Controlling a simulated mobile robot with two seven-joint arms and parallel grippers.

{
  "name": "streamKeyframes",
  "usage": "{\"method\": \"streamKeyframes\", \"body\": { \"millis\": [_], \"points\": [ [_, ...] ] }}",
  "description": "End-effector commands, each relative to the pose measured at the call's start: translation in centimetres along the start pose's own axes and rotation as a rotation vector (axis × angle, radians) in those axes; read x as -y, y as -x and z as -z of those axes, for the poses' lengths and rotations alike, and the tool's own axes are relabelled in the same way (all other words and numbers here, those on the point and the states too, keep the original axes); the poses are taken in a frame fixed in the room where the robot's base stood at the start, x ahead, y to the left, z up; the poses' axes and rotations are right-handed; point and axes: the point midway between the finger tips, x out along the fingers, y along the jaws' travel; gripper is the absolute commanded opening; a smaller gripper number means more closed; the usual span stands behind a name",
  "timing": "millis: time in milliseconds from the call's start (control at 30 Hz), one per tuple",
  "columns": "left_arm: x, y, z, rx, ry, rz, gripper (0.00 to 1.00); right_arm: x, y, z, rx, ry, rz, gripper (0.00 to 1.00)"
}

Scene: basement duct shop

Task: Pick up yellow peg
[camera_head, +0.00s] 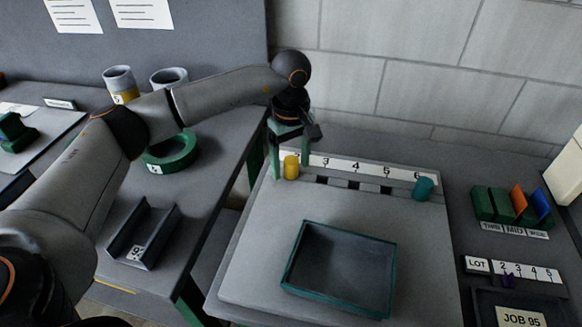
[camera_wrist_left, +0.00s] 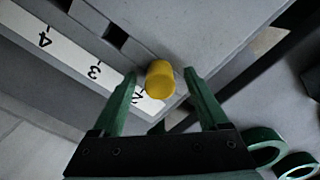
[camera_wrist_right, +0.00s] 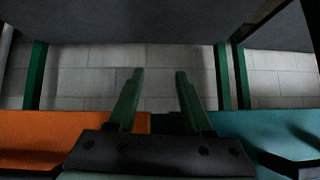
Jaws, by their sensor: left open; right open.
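The yellow peg (camera_head: 291,167) stands at the left end of the numbered strip (camera_head: 356,168) on the grey board. My left gripper (camera_head: 290,168) is over it, pointing down, with its green fingers on either side of the peg. In the left wrist view the yellow peg (camera_wrist_left: 160,80) sits between the two open fingertips (camera_wrist_left: 162,76), with a gap visible on both sides. My right gripper (camera_wrist_right: 152,75) shows only in its own wrist view, open and empty. It faces a pale block or tile surface between green legs.
A teal peg (camera_head: 424,188) stands near number 6. A shallow empty tray (camera_head: 345,268) lies on the board. A channel piece (camera_head: 143,233) and green ring (camera_head: 172,152) are on the left table. A coloured-card rack (camera_head: 513,206) stands at the right.

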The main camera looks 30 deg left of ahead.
Motion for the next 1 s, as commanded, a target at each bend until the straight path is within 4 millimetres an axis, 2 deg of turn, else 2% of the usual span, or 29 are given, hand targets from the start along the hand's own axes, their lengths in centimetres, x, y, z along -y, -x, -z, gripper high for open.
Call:
{"method": "streamKeyframes", "body": {
  "millis": [233,900,1000],
  "points": [
    [-0.01,-0.2,0.03,-0.001,0.001,-0.001,0.77,-0.08,-0.02,-0.02,0.001,0.0,-0.002,0.5],
    [-0.02,-0.14,0.02,0.0,0.001,-0.002,0.01,-0.16,0.01,0.17,-0.002,0.0,-0.003,0.5],
    [-0.02,-0.14,0.01,0.0,0.001,-0.002,0.0,-0.16,0.02,0.23,-0.003,0.0,-0.003,0.5]
  ]
}}
